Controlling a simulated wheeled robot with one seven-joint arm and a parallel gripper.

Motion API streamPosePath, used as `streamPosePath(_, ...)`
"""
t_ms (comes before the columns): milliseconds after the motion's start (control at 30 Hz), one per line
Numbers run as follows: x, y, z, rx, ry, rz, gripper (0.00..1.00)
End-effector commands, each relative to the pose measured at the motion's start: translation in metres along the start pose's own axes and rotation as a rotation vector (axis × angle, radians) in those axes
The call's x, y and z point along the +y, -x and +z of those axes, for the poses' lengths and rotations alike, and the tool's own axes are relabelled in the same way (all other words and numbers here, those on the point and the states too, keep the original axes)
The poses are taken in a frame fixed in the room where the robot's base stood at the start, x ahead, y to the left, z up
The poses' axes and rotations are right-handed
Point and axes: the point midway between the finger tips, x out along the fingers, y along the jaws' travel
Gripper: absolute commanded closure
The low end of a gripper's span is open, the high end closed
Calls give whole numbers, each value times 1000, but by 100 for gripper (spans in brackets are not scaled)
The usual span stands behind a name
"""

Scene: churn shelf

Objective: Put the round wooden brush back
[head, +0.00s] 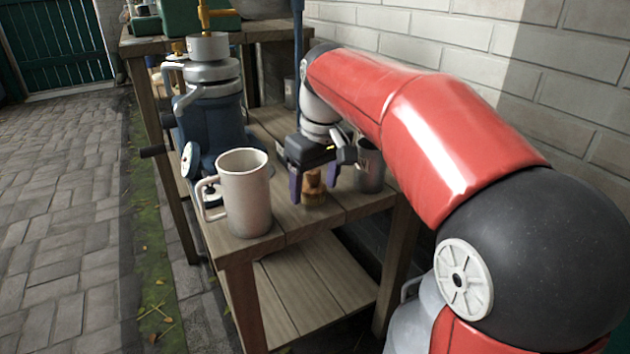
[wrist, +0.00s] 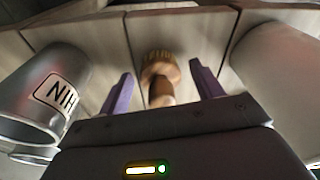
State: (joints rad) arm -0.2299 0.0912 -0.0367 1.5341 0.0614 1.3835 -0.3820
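The round wooden brush (head: 314,188) stands on the shelf top, between the cream mug and the wall, with its handle up. In the wrist view the brush (wrist: 160,76) shows its brown handle and a tan head with bristles against the boards. My gripper (head: 312,188) is over the brush, with its two purple fingers open on either side of it. The wrist view shows the gripper fingers (wrist: 162,84) apart from the brush, with a gap on each side. The lower end of the handle in that view is cut off by the gripper body.
A cream mug (head: 246,195) stands at the front left of the shelf (head: 285,222). A grey metal cup (head: 370,168) stands close on the right of my gripper; its label shows in the wrist view (wrist: 62,95). A blue churn (head: 212,120) stands behind the mug. A brick wall (head: 480,45) bounds the right.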

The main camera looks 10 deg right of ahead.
Motion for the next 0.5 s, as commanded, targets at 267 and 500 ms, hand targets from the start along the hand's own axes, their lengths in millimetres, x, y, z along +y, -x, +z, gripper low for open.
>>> streamPosePath(267, 0, 3, 0, 0, 0, 0, 35)
streamPosePath(500, 0, 39, -2, 4, -1, 2, 35)
